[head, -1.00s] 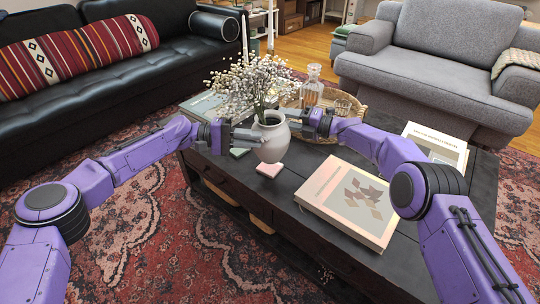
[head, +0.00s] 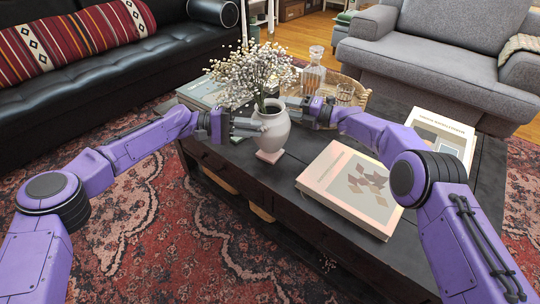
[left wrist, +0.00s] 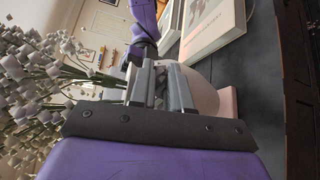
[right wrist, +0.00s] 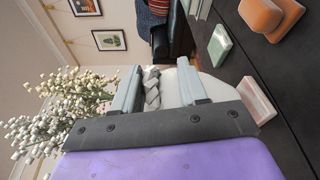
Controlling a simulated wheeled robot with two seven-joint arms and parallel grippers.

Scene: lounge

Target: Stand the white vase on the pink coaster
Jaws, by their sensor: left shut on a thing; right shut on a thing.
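The white vase (head: 273,130), holding white-flowered stems (head: 252,72), is upright over the pink coaster (head: 270,156). Its base looks at or just above the coaster; I cannot tell whether it touches. My left gripper (head: 260,126) is shut on the vase's left side, and my right gripper (head: 291,104) is shut on its right side near the neck. In the left wrist view the vase (left wrist: 202,97) shows behind the fingers, with the coaster (left wrist: 229,102) at its base. The right wrist view shows the vase (right wrist: 216,88) against the coaster (right wrist: 257,100) too.
A green coaster (right wrist: 219,45) and an orange object (right wrist: 262,14) lie on the dark table. A large book (head: 350,188) lies right of the vase. A glass decanter (head: 313,75) and wicker tray (head: 355,92) stand behind. More books lie at the back left and right.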

